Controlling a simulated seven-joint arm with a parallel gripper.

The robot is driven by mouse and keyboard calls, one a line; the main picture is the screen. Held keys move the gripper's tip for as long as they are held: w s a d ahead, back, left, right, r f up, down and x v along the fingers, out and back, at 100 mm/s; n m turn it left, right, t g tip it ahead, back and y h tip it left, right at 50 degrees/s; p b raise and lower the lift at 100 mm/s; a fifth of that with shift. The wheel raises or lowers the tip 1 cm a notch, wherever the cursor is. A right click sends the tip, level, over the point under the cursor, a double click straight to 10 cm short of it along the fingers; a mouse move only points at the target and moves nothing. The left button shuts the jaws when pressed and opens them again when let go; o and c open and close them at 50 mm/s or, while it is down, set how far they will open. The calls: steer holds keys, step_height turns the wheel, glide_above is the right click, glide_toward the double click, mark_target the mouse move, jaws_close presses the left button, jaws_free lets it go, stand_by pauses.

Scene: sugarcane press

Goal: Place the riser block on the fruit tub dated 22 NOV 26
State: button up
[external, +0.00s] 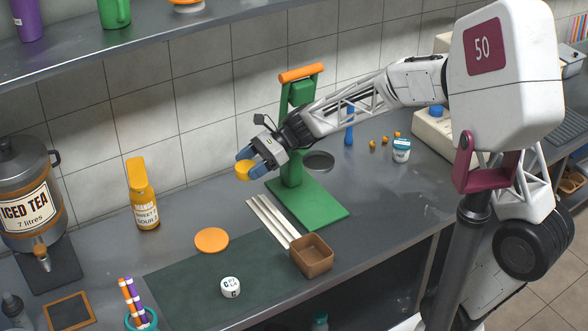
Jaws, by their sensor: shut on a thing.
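My gripper (246,163), with blue fingertips, is shut on a small orange-yellow block (243,171). It holds the block in the air to the left of the green press. This block may be the riser block; its shape is partly hidden by the fingers. A small white tub with a teal label (401,150) stands at the back right of the counter. A small white rounded item with dark print (230,287) sits on the dark green mat. No date is legible on either, so I cannot tell which is the tub dated 22 NOV 26.
The green press (315,204) stands mid-counter, with pale sticks (268,219) and a brown square box (311,257) nearby. An orange disc (212,240) lies left of them. A sauce bottle (143,196) and iced tea dispenser (28,195) stand left. The dark mat (185,281) is mostly clear.

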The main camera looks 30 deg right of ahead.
steer(key=shift+t, duration=0.3)
steer(key=d, duration=0.7)
steer(key=w+d, duration=0.1)
steer(key=d, duration=0.7)
steer(key=w+d, duration=0.1)
steer(key=d, duration=0.6)
steer(key=shift+w+d+f, duration=0.1)
steer(key=shift+d, duration=0.05)
steer(key=w+d+f+m+t+h, duration=0.2)
steer(key=w+d+m+t, duration=0.15)
steer(key=d, duration=0.65)
steer(key=w+d+f+m+t+h, duration=0.15)
steer(key=d+m+t, duration=0.25)
steer(key=d, duration=0.7)
steer(key=m+t+h, duration=0.4)
steer(key=m+h, duration=0.2)
steer(key=m, duration=0.1)
glide_above(405, 143)
step_height(405, 143, down, 6)
steer(key=shift+s, duration=0.1)
steer(key=shift+f, duration=2.05)
steer(key=shift+f, duration=2)
